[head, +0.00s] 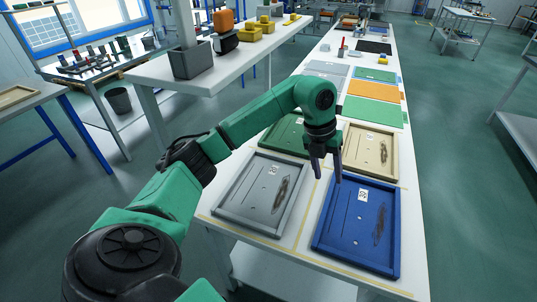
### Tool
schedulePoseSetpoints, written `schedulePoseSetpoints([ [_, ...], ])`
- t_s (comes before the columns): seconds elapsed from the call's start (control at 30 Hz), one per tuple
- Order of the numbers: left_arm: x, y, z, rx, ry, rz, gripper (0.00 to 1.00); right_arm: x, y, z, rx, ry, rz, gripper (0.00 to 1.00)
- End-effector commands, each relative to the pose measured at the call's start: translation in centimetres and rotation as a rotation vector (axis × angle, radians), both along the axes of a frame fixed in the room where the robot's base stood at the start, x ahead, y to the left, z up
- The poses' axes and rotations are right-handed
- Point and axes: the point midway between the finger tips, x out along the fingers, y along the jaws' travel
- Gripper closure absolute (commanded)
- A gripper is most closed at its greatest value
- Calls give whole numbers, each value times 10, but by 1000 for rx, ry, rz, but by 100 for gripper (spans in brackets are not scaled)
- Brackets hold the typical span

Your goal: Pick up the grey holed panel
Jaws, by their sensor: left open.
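The grey holed panel (258,196) lies flat on the near left of the long white table. It is a shallow framed tray shape with a small white label, holes and a dark scuffed patch. My left gripper (326,177) points down, open and empty, to the right of the grey panel. In the picture its fingertips are near the gap between the grey panel and the blue panel (341,247); I cannot tell their exact height. My right gripper is not in view.
A beige panel (391,147) and a partly hidden green panel (282,131) lie just behind. Flat green and orange sheets (374,91) lie farther back. A white bench (152,76) with a grey bin (191,60) stands at left.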

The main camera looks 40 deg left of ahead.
Motion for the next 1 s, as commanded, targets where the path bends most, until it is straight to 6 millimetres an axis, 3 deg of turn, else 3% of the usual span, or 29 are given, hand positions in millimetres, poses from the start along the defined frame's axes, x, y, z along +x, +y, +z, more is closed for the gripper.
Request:
schedulePoseSetpoints([
  [0.03, -4, 33, 6, 100, 52, 63, 45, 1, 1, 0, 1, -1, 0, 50],
  [0.1, -13, 63, 11, 194, 116, 129, 45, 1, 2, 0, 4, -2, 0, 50],
  [0.2, -19, 77, 7, 241, 155, 165, 45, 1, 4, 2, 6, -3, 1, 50],
  [0.5, -20, 76, -64, 238, 157, 158, 45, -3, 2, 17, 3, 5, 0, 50],
  [0.9, -16, 76, -127, 235, 153, 156, 45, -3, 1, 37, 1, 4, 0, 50],
  [1.0, -16, 77, -132, 236, 151, 157, 45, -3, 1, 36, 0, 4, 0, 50],
])
